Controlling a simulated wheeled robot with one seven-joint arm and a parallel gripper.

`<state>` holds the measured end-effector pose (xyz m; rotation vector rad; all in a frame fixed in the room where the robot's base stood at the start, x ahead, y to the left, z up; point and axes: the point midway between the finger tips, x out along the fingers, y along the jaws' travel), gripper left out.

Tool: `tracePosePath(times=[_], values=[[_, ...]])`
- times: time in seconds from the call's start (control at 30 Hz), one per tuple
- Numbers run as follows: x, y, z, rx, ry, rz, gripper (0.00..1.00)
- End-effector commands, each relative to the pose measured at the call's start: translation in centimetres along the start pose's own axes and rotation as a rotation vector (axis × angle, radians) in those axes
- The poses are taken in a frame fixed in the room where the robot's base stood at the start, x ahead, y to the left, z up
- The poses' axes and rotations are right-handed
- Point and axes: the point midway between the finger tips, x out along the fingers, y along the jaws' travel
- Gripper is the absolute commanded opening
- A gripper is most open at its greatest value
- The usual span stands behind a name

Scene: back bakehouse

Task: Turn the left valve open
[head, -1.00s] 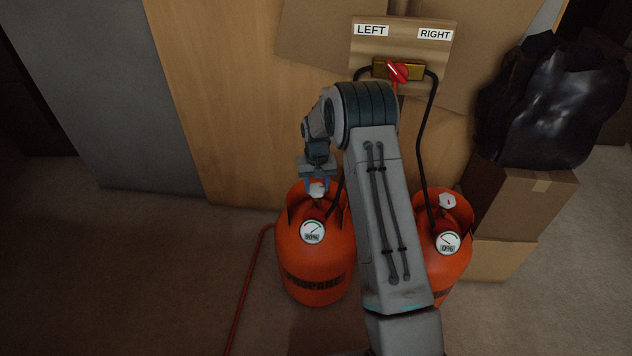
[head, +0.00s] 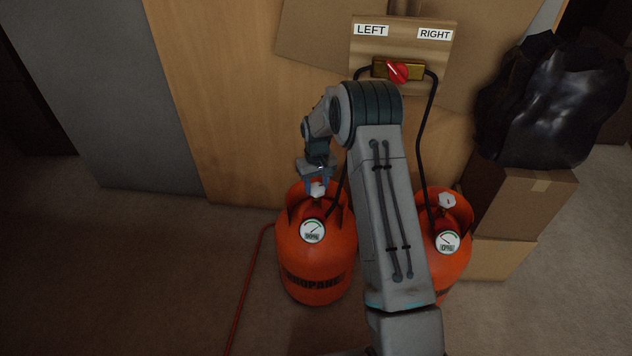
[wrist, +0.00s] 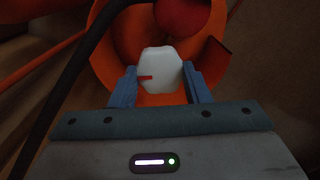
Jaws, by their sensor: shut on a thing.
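The left valve is a white knob (head: 318,190) on top of the left orange propane tank (head: 314,262). In the wrist view the white knob (wrist: 160,73) shows a red mark at its left side, with a finger on each side of it. My gripper (head: 319,186) comes down from above and is shut on this knob. It also shows in the wrist view (wrist: 157,86). The left tank's round gauge (head: 312,231) reads about 90%. The lower part of the knob is hidden.
The right orange tank (head: 452,262) has its own white knob (head: 447,200) and a gauge reading 0%. A brass changeover block with a red lever (head: 397,72) sits below the LEFT and RIGHT labels. Black hoses run down. Boxes and a black bag (head: 550,105) stand at the right.

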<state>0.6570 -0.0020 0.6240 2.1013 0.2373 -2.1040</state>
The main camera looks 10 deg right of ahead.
Motion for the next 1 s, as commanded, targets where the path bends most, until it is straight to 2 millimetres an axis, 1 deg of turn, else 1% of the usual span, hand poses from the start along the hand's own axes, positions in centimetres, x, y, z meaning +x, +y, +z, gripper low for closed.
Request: tracePosePath(times=[0.07, 0.1, 0.13, 0.17, 0.43, 0.57, 0.67, 1.0], values=[[-0.3, 0.1, -0.4, -0.002, 0.013, 0.003, 0.2], [-0.3, 0.1, -0.4, -0.002, 0.012, 0.003, 0.51], [-0.3, 0.1, -0.3, -0.002, 0.012, 0.003, 0.59], [-0.3, 0.1, -0.3, -0.002, 0.011, 0.003, 0.64], [-0.2, 0.1, -0.1, 0.0, 0.005, 0.001, 0.64], [-1.1, 0.1, -0.2, 0.0, 0.006, 0.002, 0.64], [-2.7, 0.1, -0.2, 0.001, 0.007, 0.002, 0.64], [-10.4, 0.1, -0.2, -0.002, 0.009, 0.003, 0.64]])
